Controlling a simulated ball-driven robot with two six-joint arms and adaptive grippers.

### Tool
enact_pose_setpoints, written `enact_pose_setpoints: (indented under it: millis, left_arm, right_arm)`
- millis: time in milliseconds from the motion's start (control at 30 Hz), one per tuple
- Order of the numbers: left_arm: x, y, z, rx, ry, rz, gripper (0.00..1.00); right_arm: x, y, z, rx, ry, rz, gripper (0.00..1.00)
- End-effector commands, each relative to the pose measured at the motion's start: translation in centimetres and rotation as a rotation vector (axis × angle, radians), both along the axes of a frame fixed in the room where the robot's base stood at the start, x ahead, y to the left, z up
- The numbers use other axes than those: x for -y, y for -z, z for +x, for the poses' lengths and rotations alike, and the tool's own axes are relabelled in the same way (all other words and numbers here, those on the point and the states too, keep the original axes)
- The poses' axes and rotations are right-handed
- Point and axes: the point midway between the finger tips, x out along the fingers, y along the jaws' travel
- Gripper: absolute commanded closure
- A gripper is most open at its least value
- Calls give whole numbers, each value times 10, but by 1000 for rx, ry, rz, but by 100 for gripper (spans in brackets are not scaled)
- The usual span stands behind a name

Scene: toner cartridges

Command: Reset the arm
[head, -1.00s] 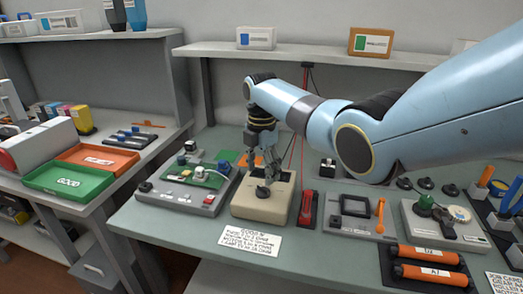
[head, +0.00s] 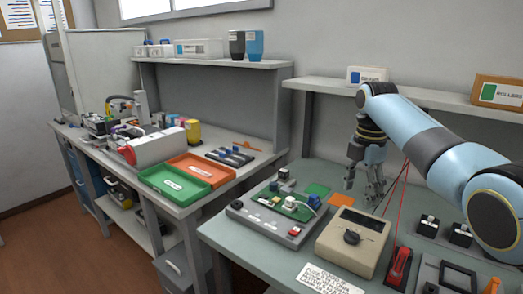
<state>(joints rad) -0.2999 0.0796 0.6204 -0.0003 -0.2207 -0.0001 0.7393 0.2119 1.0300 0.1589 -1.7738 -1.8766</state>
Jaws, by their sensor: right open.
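My right arm (head: 420,140) comes in from the right in the head view. My right gripper (head: 367,197) hangs pointing down over the bench, behind the beige box with a dark knob (head: 352,242). Its fingers are apart with nothing seen between them. It is clear of the knob. My left gripper is out of view.
A shelf (head: 430,105) with boxes is behind the arm. Green (head: 174,186) and orange trays sit on the left bench.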

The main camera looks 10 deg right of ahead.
Motion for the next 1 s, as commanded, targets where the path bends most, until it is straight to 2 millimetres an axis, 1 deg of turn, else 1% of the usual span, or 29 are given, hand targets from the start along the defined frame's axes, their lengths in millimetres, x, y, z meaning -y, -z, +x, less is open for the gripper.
enact_pose_setpoints:
  millis: [67,167,200,267,300,367,400,433,500,600,700,800,1000]
  left_arm:
    - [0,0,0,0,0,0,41]
    - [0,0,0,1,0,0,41]
    - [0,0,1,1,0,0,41]
    - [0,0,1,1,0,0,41]
    - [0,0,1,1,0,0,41]
    - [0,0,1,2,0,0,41]
    - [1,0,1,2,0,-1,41]
    - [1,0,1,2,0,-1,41]
    - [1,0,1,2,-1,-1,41]
    - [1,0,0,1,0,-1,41]
    - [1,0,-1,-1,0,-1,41]
    - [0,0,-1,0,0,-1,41]
    - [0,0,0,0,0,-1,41]
  right_arm:
    - [-2,8,-7,2,30,-6,38]
    - [-8,31,-28,21,146,-24,38]
    - [-11,43,-42,36,219,-32,38]
    - [-18,61,-69,66,349,-43,38]
    - [-23,72,-89,89,446,-45,38]
    - [-32,83,-122,125,598,-41,38]
    - [-38,88,-144,151,698,-31,38]
    - [-42,90,-160,168,771,-23,38]
    - [-50,90,-194,201,923,1,38]
    - [-59,84,-231,235,1093,37,38]
    - [-66,76,-261,257,1228,72,38]
    - [-71,66,-285,273,1342,105,38]
    - [-79,44,-324,293,1531,168,38]
